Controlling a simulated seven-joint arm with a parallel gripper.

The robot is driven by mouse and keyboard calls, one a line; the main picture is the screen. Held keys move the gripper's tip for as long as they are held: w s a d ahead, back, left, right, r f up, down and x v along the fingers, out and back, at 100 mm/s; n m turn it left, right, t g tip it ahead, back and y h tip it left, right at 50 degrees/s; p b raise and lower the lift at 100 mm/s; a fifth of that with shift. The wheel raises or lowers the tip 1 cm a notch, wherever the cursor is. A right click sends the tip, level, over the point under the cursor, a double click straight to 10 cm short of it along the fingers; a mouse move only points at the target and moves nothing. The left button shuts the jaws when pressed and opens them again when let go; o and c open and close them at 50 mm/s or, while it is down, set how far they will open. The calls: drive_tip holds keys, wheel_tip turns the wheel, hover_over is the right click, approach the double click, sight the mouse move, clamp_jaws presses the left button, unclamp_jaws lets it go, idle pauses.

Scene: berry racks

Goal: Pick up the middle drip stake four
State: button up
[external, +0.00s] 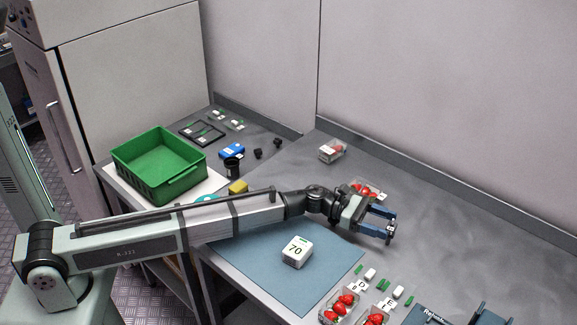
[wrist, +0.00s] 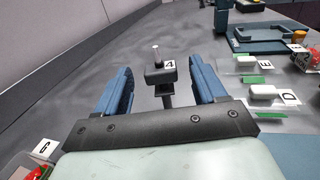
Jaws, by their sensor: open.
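The drip stake (wrist: 157,78) labelled 4 shows in the wrist view as a dark block on a narrow dark stem, with a small pale-tipped peg on top. It stands upright between the two blue fingers of my gripper (wrist: 160,66). The gripper is open, with a gap on each side of the block. In the external view my gripper (external: 391,227) is low over the grey bench, right of centre. The stake is hard to make out there among the fingers. I see only one stake marked with a number.
Strawberry punnets (external: 341,306) with cards D and E stand at the front, another punnet (external: 363,187) behind my wrist. A green crate (external: 160,162) is at left. The bench right of my gripper is clear.

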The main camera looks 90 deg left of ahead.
sight(396, 227)
drive_tip(key=x, duration=0.4)
drive_tip(key=shift+w+d, duration=0.2)
drive_tip(key=shift+w, duration=0.1)
drive_tip(key=shift+c, duration=0.2)
drive_tip(key=c, duration=1)
drive_tip(key=shift+r, duration=0.15)
